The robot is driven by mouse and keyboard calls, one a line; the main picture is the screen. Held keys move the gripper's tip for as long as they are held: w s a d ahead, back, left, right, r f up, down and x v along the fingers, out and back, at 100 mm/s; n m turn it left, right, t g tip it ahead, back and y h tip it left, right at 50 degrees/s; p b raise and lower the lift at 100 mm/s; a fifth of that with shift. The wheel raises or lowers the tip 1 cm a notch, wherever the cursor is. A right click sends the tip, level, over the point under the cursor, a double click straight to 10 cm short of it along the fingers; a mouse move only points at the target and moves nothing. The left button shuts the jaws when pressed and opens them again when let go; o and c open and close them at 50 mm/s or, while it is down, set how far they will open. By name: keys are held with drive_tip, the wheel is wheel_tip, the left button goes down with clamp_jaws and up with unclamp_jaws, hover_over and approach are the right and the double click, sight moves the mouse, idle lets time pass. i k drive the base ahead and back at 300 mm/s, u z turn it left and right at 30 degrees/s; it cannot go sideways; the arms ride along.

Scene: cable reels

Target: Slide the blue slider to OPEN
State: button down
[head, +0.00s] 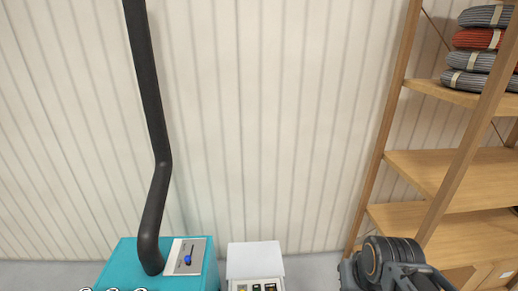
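The blue slider (187,260) is a small blue knob low in the head view. It sits at the lower part of a dark slot on a pale grey panel (178,244). The panel lies on top of a teal box (120,265), near its right side. Small markings on the panel are too tiny to read, so I cannot tell which end is OPEN. My gripper is not visible; a dark grey jointed part is at the bottom right, well apart from the slider.
A thick black pipe (160,195) rises from the teal box just left of the panel. A white box (253,260) with small coloured controls stands to the right. A wooden shelf (440,170) with coiled cables (478,62) is at the right. A pale ribbed wall is behind.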

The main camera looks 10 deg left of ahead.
sight(187, 259)
drive_tip(key=z, duration=0.05)
drive_tip(key=k, duration=0.5)
drive_tip(key=u, duration=0.6)
drive_tip(key=i, duration=0.35)
drive_tip(key=u, duration=0.8)
